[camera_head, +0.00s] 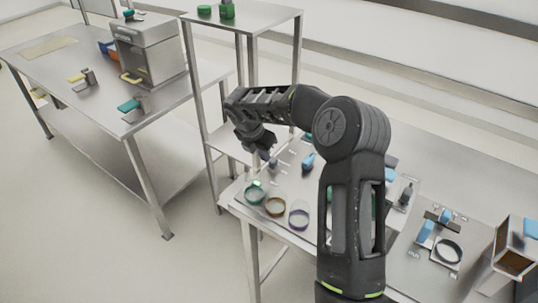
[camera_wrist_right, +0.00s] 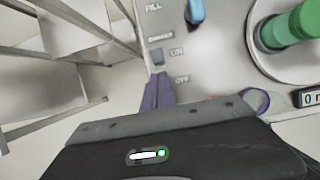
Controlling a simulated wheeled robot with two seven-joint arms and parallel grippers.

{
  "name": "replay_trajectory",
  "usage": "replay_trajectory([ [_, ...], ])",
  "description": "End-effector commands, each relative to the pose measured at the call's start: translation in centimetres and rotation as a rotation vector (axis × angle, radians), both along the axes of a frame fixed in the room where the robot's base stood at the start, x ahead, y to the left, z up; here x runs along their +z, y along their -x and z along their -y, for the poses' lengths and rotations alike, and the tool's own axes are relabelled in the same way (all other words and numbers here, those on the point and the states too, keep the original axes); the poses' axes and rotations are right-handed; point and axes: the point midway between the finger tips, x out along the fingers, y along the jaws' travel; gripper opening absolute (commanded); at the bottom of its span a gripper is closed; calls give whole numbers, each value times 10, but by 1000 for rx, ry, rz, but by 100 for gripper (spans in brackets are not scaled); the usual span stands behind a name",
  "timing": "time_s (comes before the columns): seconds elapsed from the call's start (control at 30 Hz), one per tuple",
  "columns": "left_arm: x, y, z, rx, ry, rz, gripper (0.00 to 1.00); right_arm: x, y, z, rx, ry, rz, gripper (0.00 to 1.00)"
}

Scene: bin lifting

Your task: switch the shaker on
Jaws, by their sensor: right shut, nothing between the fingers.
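In the right wrist view, a small grey switch block (camera_wrist_right: 157,57) stands on the pale panel (camera_wrist_right: 212,75), level with the printed ON. The OFF label is nearer to me. My right gripper (camera_wrist_right: 158,90) is shut and empty, its purple-looking fingertips just below the block, beside OFF. Whether they touch it I cannot tell. In the head view the right gripper (camera_head: 268,156) hangs low over the left end of the panel. A round grey platform (camera_wrist_right: 262,57) carries a green piece (camera_wrist_right: 292,26). My left gripper is not in view.
A blue lever (camera_wrist_right: 196,12) stands by FILL. A digital display (camera_wrist_right: 310,98) is partly cut off. In the head view a green ring (camera_head: 254,195), a brown ring (camera_head: 275,207) and a purple ring (camera_head: 298,219) lie at the front edge. A tall shelf (camera_head: 270,14) stands behind.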

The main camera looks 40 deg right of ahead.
Motion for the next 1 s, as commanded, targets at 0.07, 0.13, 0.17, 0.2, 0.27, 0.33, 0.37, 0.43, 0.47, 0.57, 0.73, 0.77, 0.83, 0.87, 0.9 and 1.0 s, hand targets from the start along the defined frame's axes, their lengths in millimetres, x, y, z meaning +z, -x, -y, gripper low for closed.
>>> replay_trajectory([
  [0.07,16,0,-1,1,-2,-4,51,21,0,-10,2,-1,-1,0],
  [0.13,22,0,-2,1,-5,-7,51,31,1,-17,2,0,-2,0],
  [0.17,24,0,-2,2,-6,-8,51,35,1,-19,2,-1,-3,0],
  [0.2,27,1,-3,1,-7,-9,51,39,1,-22,1,-1,-2,0],
  [0.27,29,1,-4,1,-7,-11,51,43,2,-26,1,-2,-3,0],
  [0.33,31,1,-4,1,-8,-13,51,45,2,-28,0,-3,-4,0],
  [0.37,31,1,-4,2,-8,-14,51,46,2,-29,-1,-4,-4,0],
  [0.43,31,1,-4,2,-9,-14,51,46,3,-30,-1,-4,-5,0],
  [0.47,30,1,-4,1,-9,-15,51,45,3,-30,-1,-4,-5,0],
  [0.57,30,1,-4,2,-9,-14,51,45,3,-30,-1,-4,-5,0],
  [0.73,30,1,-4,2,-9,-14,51,45,3,-30,-1,-4,-5,0],
  [0.77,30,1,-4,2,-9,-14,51,45,3,-30,0,-4,-4,0],
  [0.83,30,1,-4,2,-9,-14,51,45,3,-30,0,-4,-4,0],
  [0.87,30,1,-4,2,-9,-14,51,45,3,-30,0,-4,-4,0],
  [0.9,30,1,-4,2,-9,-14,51,45,3,-30,0,-4,-4,0],
  [1.0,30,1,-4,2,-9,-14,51,45,2,-30,-16,-6,3,0],
])
